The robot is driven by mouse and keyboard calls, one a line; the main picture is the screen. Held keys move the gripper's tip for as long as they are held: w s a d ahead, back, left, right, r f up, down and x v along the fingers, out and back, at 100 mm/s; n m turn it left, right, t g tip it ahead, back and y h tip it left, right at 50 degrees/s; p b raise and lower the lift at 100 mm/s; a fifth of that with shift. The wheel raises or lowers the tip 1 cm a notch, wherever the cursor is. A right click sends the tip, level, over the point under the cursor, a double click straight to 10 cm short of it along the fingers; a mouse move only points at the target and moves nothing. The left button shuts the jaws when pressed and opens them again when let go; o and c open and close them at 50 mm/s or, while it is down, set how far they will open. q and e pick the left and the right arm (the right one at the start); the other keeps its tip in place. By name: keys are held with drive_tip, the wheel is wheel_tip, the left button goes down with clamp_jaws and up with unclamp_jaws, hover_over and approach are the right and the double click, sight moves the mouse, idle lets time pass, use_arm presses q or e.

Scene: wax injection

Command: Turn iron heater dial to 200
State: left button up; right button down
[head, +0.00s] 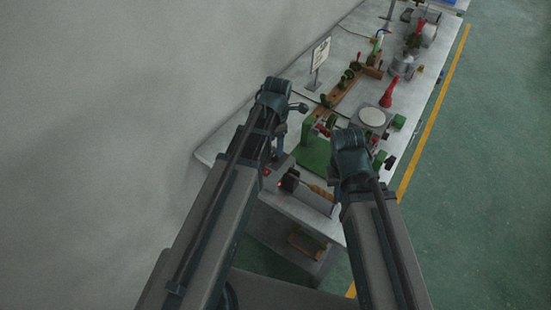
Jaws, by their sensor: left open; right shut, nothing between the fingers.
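What looks like the iron heater is a small dark unit (290,178) with a red light near the front end of the table. A wooden-handled tool (318,191) lies beside it, to its right. The dial and its numbers are too small to make out. My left gripper (279,141) is open, pointing down just behind and above the heater, with its fingers partly hidden by the wrist; whether it touches anything cannot be told. My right gripper (337,184) is shut and empty to the right of the heater, mostly hidden under its wrist.
The long white table (222,152) runs away to the upper right. A green machine (314,153) stands just behind the heater. A round pale plate (372,117), a red tool (389,93) and a sign on a stand (320,54) are further back. A wall borders the left.

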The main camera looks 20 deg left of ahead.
sight(275, 154)
use_arm(q)
wheel_tip(275, 154, down, 6)
drive_tip(key=b, duration=0.4)
drive_tip(key=shift+w+a+r+b, duration=0.1)
drive_tip(key=shift+w+b, duration=0.05)
drive_tip(key=shift+b, duration=0.2)
clamp_jaws()
